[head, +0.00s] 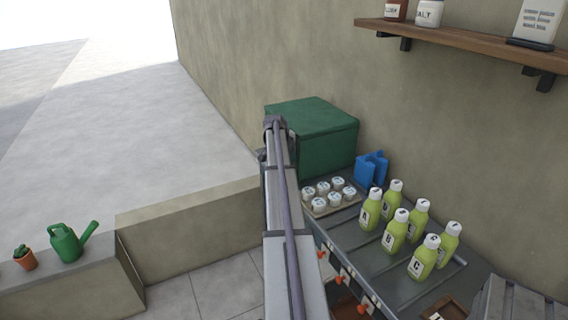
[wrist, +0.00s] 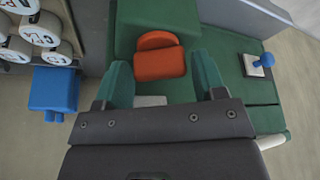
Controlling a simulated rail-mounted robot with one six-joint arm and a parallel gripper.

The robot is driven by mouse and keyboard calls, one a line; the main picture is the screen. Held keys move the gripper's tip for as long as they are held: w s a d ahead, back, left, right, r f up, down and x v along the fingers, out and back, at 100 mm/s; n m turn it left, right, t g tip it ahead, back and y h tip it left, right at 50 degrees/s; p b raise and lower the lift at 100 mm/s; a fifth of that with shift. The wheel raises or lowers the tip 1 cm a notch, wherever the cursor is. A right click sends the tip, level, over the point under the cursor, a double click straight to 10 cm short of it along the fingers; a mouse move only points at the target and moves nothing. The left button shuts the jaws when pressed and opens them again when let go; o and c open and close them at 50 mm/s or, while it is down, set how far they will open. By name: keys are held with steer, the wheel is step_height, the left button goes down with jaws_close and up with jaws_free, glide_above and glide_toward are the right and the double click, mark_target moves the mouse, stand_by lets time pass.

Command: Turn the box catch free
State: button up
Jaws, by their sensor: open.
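The green box (head: 318,135) stands against the wall at the back of the counter in the head view. Its green surface (wrist: 225,45) fills much of the wrist view. The orange catch (wrist: 160,60), with a rounded top and a squarish lower part, shows on the box in the wrist view. My gripper (wrist: 162,72) is open, with one teal finger on each side of the catch. I see gaps beside the catch, but cannot tell its depth relative to the fingers. In the head view my arm hides the catch and the gripper.
A tray of white-capped jars (head: 330,196), blue blocks (head: 371,168) and several green bottles (head: 396,230) stand on the counter right of my arm. A blue knob (wrist: 264,61) sits on a plate at the box's right in the wrist view. A shelf (head: 460,40) hangs above.

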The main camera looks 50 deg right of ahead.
steer(key=shift+r, duration=0.1)
steer(key=c, duration=0.7)
steer(key=shift+o, duration=0.2)
steer(key=shift+n+t, duration=0.3)
steer(key=shift+n, duration=0.4)
steer(key=o, duration=0.7)
steer(key=shift+c, duration=0.2)
